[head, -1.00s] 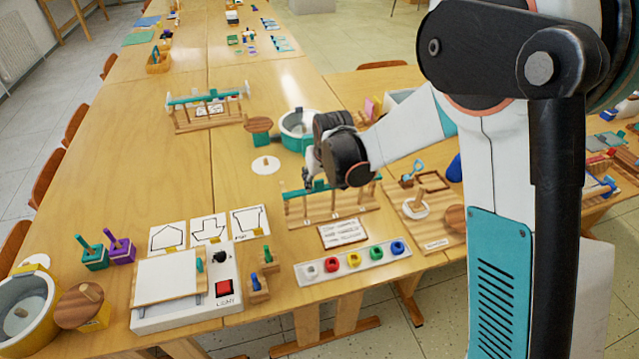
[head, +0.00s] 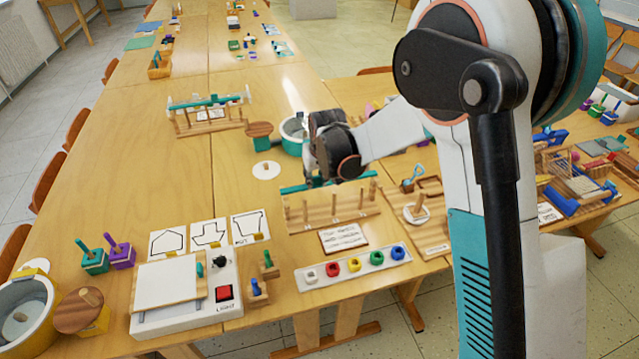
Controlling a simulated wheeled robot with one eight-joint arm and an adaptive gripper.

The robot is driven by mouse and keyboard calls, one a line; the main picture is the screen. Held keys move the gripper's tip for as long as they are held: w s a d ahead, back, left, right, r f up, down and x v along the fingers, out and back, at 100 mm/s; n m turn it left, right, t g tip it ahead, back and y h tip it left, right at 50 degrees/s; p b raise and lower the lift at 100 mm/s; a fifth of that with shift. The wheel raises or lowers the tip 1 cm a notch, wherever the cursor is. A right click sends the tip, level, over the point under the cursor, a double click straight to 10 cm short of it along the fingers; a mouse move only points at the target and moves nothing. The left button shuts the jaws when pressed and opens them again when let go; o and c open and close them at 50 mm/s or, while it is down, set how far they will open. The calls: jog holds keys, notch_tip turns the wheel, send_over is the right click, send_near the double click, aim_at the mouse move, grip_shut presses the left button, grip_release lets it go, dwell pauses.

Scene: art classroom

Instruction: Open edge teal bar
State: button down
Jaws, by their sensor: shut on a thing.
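The teal bar (head: 291,189) belongs to the wooden peg rack (head: 335,211) in the middle of the table. It shows just behind the tops of the rack's upright pegs, roughly along the rack's length. My gripper (head: 313,181) reaches down from behind and is shut on the bar left of its middle. The pegs' tops are uncovered. I cannot tell how far the bar has turned.
A strip of coloured rings (head: 354,265) and a sign (head: 343,237) lie in front of the rack. A teal pot (head: 293,130) stands behind it. A similar rack (head: 208,120) is at back left. A light box (head: 187,290) stands front left.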

jog(key=shift+w+a, duration=0.2)
jog(key=shift+w, duration=0.35)
jog(key=shift+w+a, duration=0.15)
jog(key=shift+w, duration=0.4)
jog(key=c, duration=1.3)
grip_release()
jog(key=v, duration=1.2)
